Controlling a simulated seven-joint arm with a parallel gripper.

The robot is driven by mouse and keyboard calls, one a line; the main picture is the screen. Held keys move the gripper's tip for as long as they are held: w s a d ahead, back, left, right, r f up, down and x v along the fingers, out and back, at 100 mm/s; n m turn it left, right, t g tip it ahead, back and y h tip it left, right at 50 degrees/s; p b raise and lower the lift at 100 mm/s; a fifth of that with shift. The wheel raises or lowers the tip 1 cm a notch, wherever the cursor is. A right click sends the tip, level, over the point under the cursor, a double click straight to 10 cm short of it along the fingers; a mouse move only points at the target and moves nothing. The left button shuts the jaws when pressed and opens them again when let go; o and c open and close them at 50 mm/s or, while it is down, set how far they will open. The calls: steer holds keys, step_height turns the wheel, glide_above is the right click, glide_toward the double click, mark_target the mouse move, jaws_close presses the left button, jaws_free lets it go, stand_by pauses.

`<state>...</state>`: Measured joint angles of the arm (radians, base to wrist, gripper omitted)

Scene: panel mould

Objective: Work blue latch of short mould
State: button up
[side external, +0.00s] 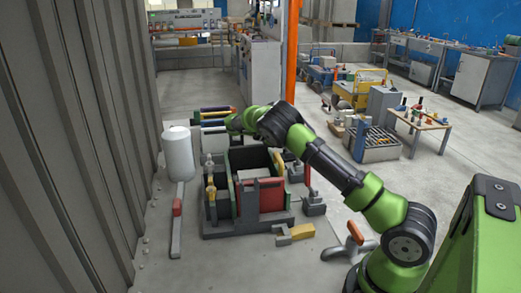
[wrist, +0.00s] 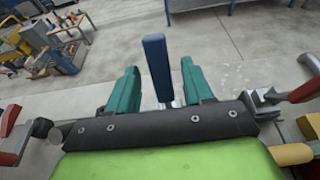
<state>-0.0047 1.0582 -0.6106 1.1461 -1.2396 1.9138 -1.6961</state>
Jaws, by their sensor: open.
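In the wrist view the blue latch (wrist: 156,62) is an upright dark blue bar on a pale metal stem. It stands between the two teal fingers of my gripper (wrist: 159,75). The fingers are apart, with visible gaps on both sides of the bar; I cannot tell its depth relative to the fingertips. The latch's lower end is hidden behind the gripper body. In the side view my gripper (side external: 236,123) is over the far part of the mould (side external: 222,230), a dark base with red and green walls. The latch cannot be made out clearly there.
A white cylinder (side external: 178,153) stands near the corrugated wall. A tool table (side external: 420,121) and carts are farther right, with open floor between.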

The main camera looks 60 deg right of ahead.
steer(key=v, duration=1.1)
steer(key=shift+w+a, duration=0.25)
steer(key=shift+r, duration=0.1)
steer(key=s+d+r+t+y, duration=0.6)
steer(key=s+r+y, duration=0.1)
steer(key=r, duration=0.5)
steer(key=shift+t, duration=0.5)
steer(key=x, duration=0.5)
steer(key=w+x, duration=0.1)
steer(key=x, duration=1.1)
steer(key=shift+w+a+f, duration=0.2)
steer(key=shift+f, duration=0.15)
jaws_close()
